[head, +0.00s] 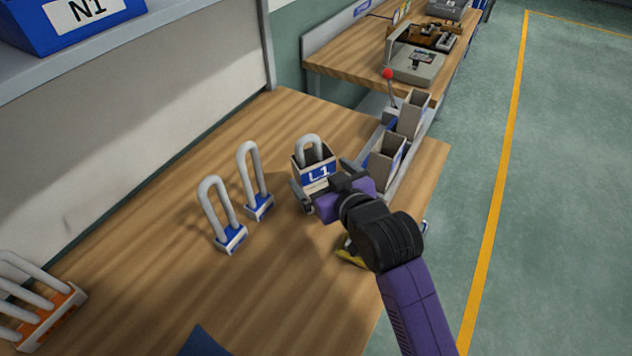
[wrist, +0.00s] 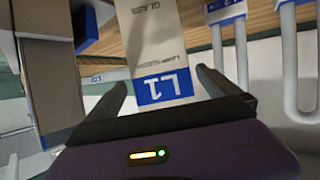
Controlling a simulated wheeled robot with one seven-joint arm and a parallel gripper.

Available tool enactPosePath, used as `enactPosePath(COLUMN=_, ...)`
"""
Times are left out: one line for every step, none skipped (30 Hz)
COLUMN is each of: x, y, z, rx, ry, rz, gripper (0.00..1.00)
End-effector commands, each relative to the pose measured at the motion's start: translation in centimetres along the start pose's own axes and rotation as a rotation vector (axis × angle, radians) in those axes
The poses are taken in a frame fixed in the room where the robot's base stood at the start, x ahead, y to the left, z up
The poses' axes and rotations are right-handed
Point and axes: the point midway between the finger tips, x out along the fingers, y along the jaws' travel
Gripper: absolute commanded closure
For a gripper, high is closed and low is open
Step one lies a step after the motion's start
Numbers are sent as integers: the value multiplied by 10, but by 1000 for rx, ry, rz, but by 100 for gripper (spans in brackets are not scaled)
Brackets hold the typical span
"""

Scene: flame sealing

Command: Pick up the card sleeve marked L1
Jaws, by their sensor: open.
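The card sleeve marked L1 (head: 318,171) stands upright on the wooden table, grey-white with a blue label, and a bent glass tube (head: 309,141) rises from its top. In the wrist view the sleeve (wrist: 160,50) appears upside down, its L1 label lying between my fingers. My gripper (head: 320,176) is open, with one finger toward each side of the sleeve. No grip on the sleeve shows. How far the fingers reach along its sides I cannot tell. My gripper partly hides its lower part in the head view.
Two U-shaped tubes in blue-labelled bases (head: 230,240) (head: 260,206) stand left of the sleeve. A rack with empty card sleeves (head: 387,160) stands close on the right. An orange-based tube holder (head: 50,312) is at lower left.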

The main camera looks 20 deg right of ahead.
Motion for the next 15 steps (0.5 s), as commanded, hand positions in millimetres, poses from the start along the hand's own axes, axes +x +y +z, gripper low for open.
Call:
enactPosePath(x=6, y=0, z=-1, rx=0, ry=0, rz=0, gripper=0)
enactPosePath(x=9, y=0, z=0, rx=0, ry=-1, rz=0, gripper=0)
enactPosePath(x=13, y=0, z=-1, rx=0, ry=-1, rz=0, gripper=0)
enactPosePath(x=15, y=0, z=-1, rx=0, ry=0, rz=0, gripper=0)
enactPosePath(x=18, y=0, z=-1, rx=0, ry=-1, rz=0, gripper=0)
enactPosePath(x=21, y=-1, z=-2, rx=0, ry=0, rz=0, gripper=0)
enactPosePath(x=24, y=-1, z=-3, rx=0, ry=0, rz=-1, gripper=0)
enactPosePath(x=28, y=-1, z=-4, rx=0, ry=-1, rz=-1, gripper=0)
enactPosePath(x=34, y=-2, z=-5, rx=1, ry=0, rz=-1, gripper=0)
enactPosePath(x=38, y=-2, z=-5, rx=1, ry=0, rz=-1, gripper=0)
enactPosePath(x=43, y=-2, z=-6, rx=1, ry=-1, rz=-1, gripper=0)
enactPosePath(x=48, y=-3, z=-6, rx=1, ry=0, rz=-1, gripper=0)
enactPosePath(x=52, y=-3, z=-4, rx=1, ry=-1, rz=-1, gripper=0)
enactPosePath(x=56, y=-3, z=-4, rx=1, ry=0, rz=-1, gripper=0)
enactPosePath(x=60, y=-3, z=-4, rx=1, ry=-1, rz=-1, gripper=0)
